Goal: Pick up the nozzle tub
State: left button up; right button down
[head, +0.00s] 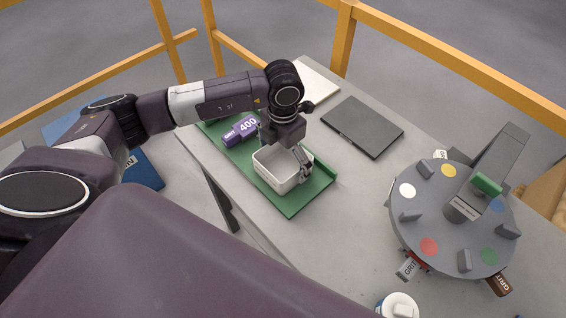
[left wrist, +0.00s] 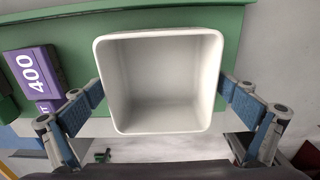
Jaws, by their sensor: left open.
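A white, open-topped tub (head: 274,174), which I take to be the nozzle tub, stands upright on a green tray (head: 291,208). In the left wrist view the tub (left wrist: 165,80) fills the middle and looks empty inside. My left gripper (head: 285,150) is over the tub, pointing down, with one finger on each side of it. In the left wrist view the blue finger pads of the gripper (left wrist: 165,100) sit very close to the two opposite walls; I cannot tell whether they touch. My right gripper is not in view.
A purple box marked 400 (head: 241,130) lies on the same tray, beside the tub. A dark flat slab (head: 362,127) and a pale one (head: 312,80) lie behind. A grey turntable with coloured dots (head: 452,222) stands at right. The slab between is clear.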

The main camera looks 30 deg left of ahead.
pick_arm(q)
jog(key=shift+c, duration=0.3)
jog(key=c, duration=1)
jog(key=shift+c, duration=0.4)
jog(key=shift+r, duration=0.15)
